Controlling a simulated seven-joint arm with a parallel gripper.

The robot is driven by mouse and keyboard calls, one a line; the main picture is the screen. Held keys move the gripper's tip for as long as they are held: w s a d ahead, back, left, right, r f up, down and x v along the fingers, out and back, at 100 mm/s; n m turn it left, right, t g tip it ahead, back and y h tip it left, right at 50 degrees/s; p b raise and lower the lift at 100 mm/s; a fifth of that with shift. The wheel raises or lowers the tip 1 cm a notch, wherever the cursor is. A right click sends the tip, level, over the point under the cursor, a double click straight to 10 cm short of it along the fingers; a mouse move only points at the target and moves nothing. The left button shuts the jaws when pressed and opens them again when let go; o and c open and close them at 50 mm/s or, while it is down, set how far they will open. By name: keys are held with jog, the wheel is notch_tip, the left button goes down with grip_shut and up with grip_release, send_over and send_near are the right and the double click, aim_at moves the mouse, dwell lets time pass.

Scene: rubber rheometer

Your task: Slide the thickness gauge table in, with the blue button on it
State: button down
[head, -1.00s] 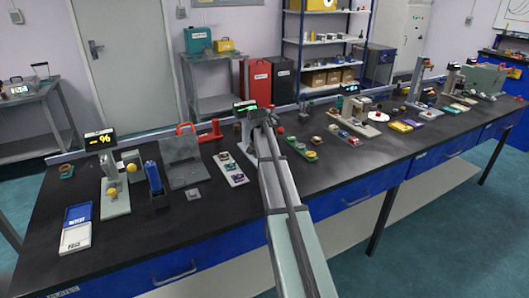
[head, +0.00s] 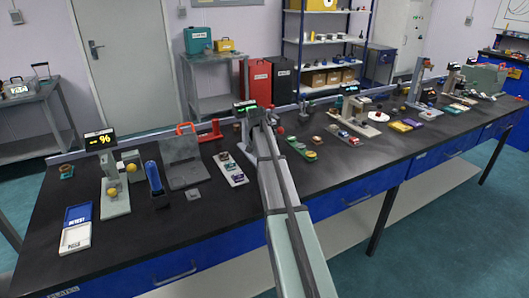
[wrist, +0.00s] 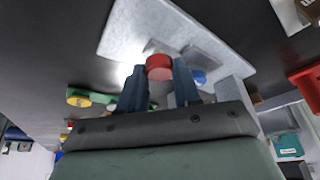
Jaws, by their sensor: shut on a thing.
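The thickness gauge (head: 244,112), a grey stand with a green-lit display, is at the middle of the bench in the head view, partly behind my arm. In the wrist view, my gripper (wrist: 160,88) has its two blue-grey fingers closed on a red knob (wrist: 159,62). Pale grey metal parts of the gauge (wrist: 135,25) lie just beyond the knob. A blue round piece (wrist: 199,77), likely the blue button, shows beside the right finger, partly hidden by it. Its seating on the table cannot be told.
A tray of samples (head: 230,169) lies left of my arm, and a green strip with round pieces (head: 301,149) lies right of it. A red-handled grey plate device (head: 182,160) stands farther left. The bench front near my arm is mostly clear.

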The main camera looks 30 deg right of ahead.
jog(key=shift+w, duration=1.55)
jog(key=shift+r, duration=0.1)
jog(key=c, duration=0.8)
grip_release()
jog(key=v, duration=1.3)
jog(key=shift+s+a+r, duration=0.15)
jog(key=shift+r, duration=0.15)
